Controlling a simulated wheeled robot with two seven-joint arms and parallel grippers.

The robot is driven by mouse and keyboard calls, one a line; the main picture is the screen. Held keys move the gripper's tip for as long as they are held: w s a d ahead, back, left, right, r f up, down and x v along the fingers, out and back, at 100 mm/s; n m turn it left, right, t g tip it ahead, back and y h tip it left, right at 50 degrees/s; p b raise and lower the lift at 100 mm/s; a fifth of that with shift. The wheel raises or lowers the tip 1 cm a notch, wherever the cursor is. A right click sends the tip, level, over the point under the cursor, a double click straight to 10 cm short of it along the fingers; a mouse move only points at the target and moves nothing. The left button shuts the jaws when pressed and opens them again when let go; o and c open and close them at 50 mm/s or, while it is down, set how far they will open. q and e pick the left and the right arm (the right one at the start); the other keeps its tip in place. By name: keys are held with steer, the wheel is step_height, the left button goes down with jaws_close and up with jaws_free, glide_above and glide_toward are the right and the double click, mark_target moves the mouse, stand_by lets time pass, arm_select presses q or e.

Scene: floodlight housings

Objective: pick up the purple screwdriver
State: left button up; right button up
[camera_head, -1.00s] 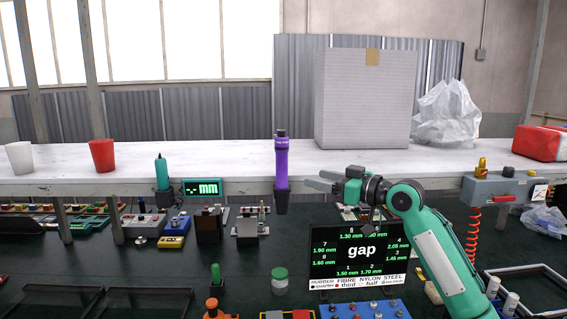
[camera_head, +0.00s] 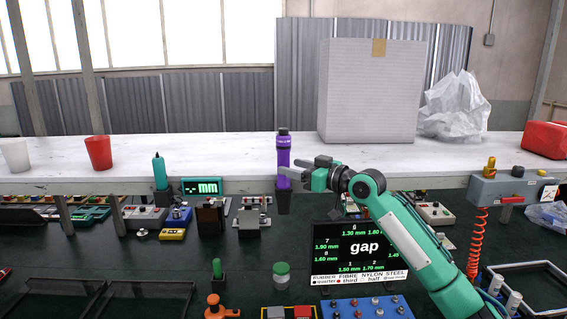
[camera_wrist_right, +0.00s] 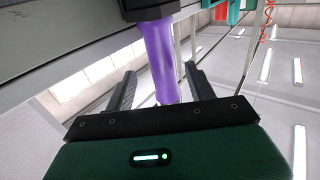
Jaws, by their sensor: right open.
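The purple screwdriver (camera_head: 283,157) stands upright at the front edge of the white shelf in the head view, its lower end in a dark holder (camera_head: 283,200). My right gripper (camera_head: 287,173) is open at its lower part, reaching in from the right. In the right wrist view the purple shaft (camera_wrist_right: 160,60) runs between the two dark fingers of my right gripper (camera_wrist_right: 158,88), with a gap visible beside the fingers. Whether the fingers touch it cannot be told. My left gripper is not in view.
A teal screwdriver (camera_head: 160,172) in a holder and a green display (camera_head: 202,187) stand to the left. A large pale box (camera_head: 370,92) and a clear bag (camera_head: 455,108) sit behind on the shelf.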

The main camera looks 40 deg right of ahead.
mark_target(279, 164)
steer(key=w+p, duration=0.2)
steer(key=w+a+p, duration=0.1)
steer(key=w, duration=0.1)
steer(key=shift+w+a+r+p, duration=0.1)
steer(key=shift+w+a+p, duration=0.05)
steer(key=shift+w+p, duration=0.15)
steer(key=shift+w+a, duration=0.1)
steer(key=shift+w, duration=0.2)
steer(key=c, duration=1.2)
